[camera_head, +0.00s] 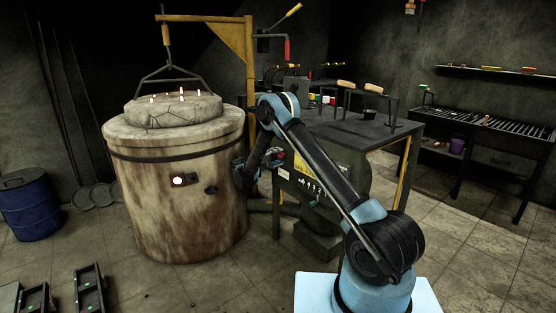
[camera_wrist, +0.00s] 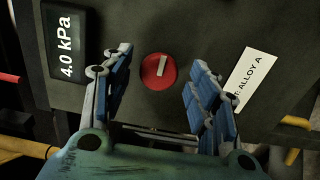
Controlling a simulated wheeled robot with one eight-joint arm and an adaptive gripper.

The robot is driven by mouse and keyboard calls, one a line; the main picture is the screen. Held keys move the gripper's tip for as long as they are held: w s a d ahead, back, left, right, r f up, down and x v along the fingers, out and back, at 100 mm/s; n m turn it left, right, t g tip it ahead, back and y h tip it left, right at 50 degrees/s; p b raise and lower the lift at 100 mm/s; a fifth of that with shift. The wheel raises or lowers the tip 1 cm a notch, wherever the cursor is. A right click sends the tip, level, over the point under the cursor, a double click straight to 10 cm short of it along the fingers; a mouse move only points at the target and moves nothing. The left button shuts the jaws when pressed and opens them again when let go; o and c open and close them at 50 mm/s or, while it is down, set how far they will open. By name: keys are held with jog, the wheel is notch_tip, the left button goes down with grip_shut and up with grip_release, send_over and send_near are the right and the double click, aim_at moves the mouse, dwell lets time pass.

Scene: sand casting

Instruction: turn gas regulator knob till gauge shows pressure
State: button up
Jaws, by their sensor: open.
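In the wrist view a round red knob (camera_wrist: 158,71) with a pale bar across it sits on a dark panel (camera_wrist: 205,30). My gripper (camera_wrist: 162,75) is open, with one blue-padded finger on either side of the knob and visible gaps between. A black gauge display (camera_wrist: 67,45) on the panel's left reads 4.0 kPa. In the head view my gripper (camera_head: 245,172) is at the front of the dark workbench, beside the furnace. The knob and the gauge cannot be made out there.
A large round furnace (camera_head: 180,205) with small flames on its lid stands close left of my gripper. The dark workbench (camera_head: 345,130) carries wood-handled tools. A label reading "ALLOY A" (camera_wrist: 254,80) is right of the knob. A blue drum (camera_head: 38,207) stands far left.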

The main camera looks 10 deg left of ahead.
jog(key=shift+w+d, duration=0.3)
jog(key=c, duration=1.1)
jog(key=shift+n, duration=0.5)
jog(key=o, duration=1.1)
